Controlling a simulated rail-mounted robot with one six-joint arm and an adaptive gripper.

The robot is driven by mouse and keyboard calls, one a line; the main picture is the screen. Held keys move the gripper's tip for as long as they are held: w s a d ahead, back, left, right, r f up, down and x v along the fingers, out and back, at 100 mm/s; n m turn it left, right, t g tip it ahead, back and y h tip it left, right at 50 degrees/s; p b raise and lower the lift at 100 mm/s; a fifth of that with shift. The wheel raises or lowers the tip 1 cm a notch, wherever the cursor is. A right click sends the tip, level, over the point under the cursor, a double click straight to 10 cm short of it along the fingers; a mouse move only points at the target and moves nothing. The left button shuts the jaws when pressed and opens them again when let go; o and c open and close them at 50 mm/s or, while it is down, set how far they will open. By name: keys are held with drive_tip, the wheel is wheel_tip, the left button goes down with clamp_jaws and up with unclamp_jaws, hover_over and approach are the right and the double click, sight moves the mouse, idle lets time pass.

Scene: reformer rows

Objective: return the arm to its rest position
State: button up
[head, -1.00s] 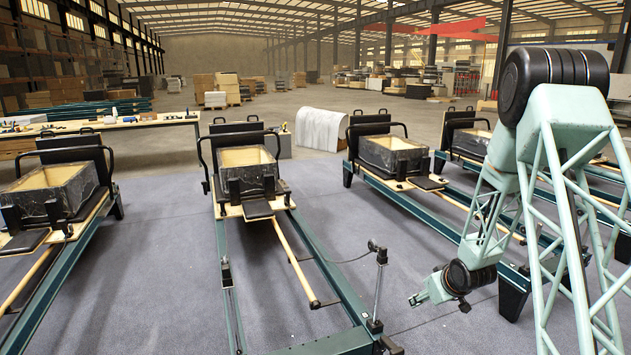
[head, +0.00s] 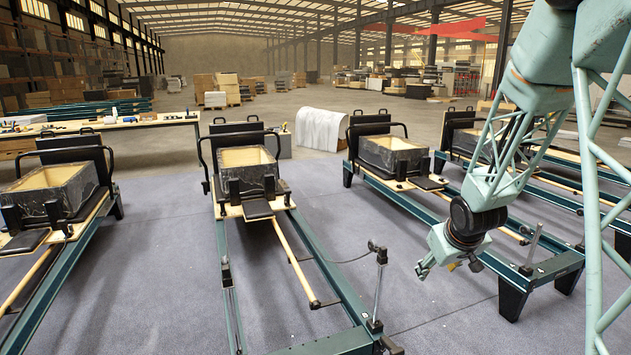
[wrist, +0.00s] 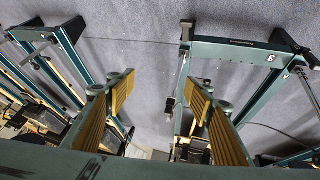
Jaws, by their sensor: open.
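My arm hangs down on the right side of the head view. It is pale green, with lattice links and a black wrist joint. My gripper (head: 436,268) is at its lower end, above the grey floor between two reformer rows, apart from the frames around it. In the wrist view my gripper (wrist: 165,95) shows two green fingers with yellow ribbed pads spread wide apart. Nothing is between them; the grey floor and a reformer frame show beyond.
A reformer (head: 303,262) stands left of my gripper, with an upright post (head: 379,285) on its near end. Another reformer (head: 562,264) is close on the right. Open-topped boxes sit on the carriages. A long workbench (head: 150,119) is at the back left. Grey floor lies between the rows.

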drive_tip(key=s+a+r+m+g, duration=0.1)
drive_tip(key=s+a+r, duration=0.2)
drive_tip(key=s+r, duration=0.65)
drive_tip(key=s+a+r+m, duration=0.1)
drive_tip(key=s+a+r, duration=0.2)
drive_tip(key=s+r, duration=0.7)
drive_tip(key=s+a+r, duration=0.1)
drive_tip(key=s+a, duration=0.2)
drive_tip(key=s, duration=0.7)
drive_tip(key=s+a+r+g, duration=0.1)
drive_tip(key=s+a+r, duration=0.1)
drive_tip(key=s, duration=0.9)
drive_tip(key=s+a+r+y, duration=0.1)
drive_tip(key=s+a, duration=0.3)
drive_tip(key=s, duration=0.7)
drive_tip(key=shift+s+r+m+g, duration=0.15)
drive_tip(key=shift+r+m+g, duration=0.15)
drive_tip(key=shift+r+g, duration=0.15)
